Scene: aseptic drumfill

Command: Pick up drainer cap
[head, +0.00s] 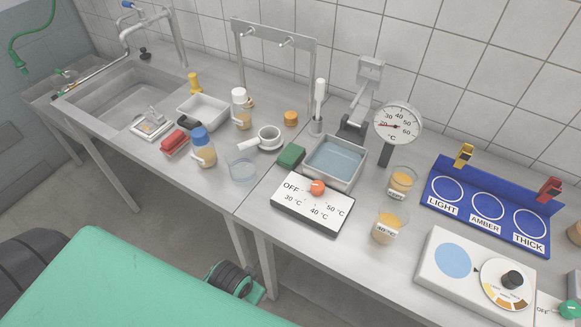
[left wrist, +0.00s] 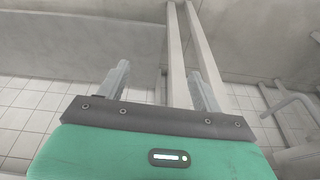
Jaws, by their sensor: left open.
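No part is clearly marked as the drainer cap. A small orange cap-like disc (head: 291,118) lies on the steel counter below the pegged drainer rack (head: 275,40); I cannot tell for sure that it is the drainer cap. My left gripper (left wrist: 160,88) shows in the left wrist view with its two fingers spread apart and nothing between them. It points at the floor and pale table legs, away from the counter objects. My right gripper is in neither view.
A blue-capped bottle (head: 203,148) and a glass beaker (head: 243,168) stand nearer the front edge. A sink (head: 75,99) is at left.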

